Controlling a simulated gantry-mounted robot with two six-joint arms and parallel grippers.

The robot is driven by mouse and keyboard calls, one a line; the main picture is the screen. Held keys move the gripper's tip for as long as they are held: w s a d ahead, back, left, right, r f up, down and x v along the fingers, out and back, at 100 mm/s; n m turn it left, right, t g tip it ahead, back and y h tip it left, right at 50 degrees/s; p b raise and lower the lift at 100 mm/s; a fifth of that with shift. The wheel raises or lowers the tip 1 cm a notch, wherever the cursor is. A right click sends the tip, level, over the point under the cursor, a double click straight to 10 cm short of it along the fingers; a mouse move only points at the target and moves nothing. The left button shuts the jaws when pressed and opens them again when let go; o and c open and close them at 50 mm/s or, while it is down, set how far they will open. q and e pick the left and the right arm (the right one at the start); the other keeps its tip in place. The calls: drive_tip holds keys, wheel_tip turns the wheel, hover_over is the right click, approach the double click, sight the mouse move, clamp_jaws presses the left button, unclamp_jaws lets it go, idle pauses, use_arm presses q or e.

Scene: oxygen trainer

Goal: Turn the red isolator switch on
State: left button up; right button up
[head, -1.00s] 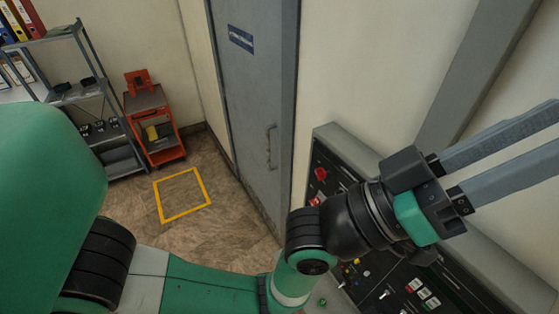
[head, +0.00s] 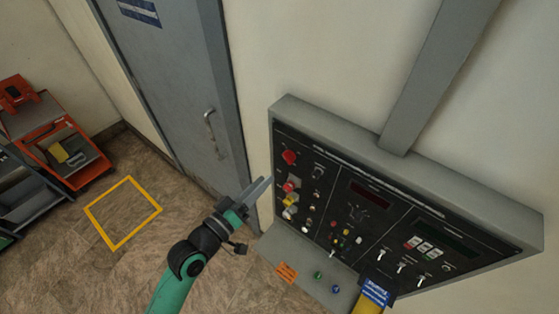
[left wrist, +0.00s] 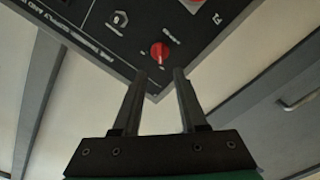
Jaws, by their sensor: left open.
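The red isolator switch (head: 289,157) is a red rotary knob at the upper left of the black control panel (head: 335,188). In the left wrist view the red knob (left wrist: 160,52) shows near the panel's corner, just beyond and between my fingertips. My left gripper (head: 262,187) is open and empty, to the lower left of the knob and apart from it. Its two fingers (left wrist: 160,74) point towards the panel.
Another red control (head: 289,187) sits below the knob, with several small knobs and toggles around. A sloping grey ledge (head: 300,262) juts out under the panel. A grey door (head: 180,90) stands to the left. Open floor lies beside a yellow floor square (head: 123,212).

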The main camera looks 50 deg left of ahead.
sight(285, 159)
use_arm(q)
drive_tip(key=w, duration=0.2)
drive_tip(key=w+a, duration=0.1)
drive_tip(key=w, duration=0.2)
drive_tip(key=w+p, duration=0.1)
drive_tip(key=w, duration=0.2)
drive_tip(key=shift+w+a, duration=0.2)
drive_tip(key=shift+w, duration=0.05)
drive_tip(key=shift+c, duration=0.4)
clamp_jaws()
